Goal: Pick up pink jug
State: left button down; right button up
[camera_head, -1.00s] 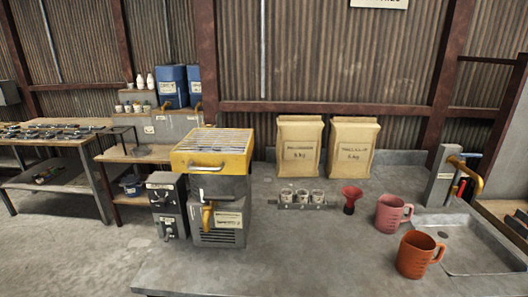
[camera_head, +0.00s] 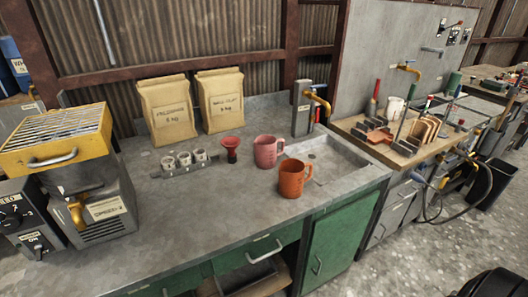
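The pink jug (camera_head: 265,152) stands upright on the grey counter (camera_head: 185,222), left of the sink basin, with its handle toward the right. An orange jug (camera_head: 291,179) stands in front of it and slightly right, its handle also toward the right. A red funnel-shaped cup (camera_head: 231,148) stands just left of the pink jug. Neither of my grippers is in view.
A yellow-topped machine (camera_head: 62,142) stands at the left. Small cups in a rack (camera_head: 184,163) and two paper bags (camera_head: 167,110) are behind. The sink (camera_head: 335,165) and its tap (camera_head: 318,102) are at the right.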

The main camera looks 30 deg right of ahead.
aim_at(265, 146)
jog(key=z, duration=0.8)
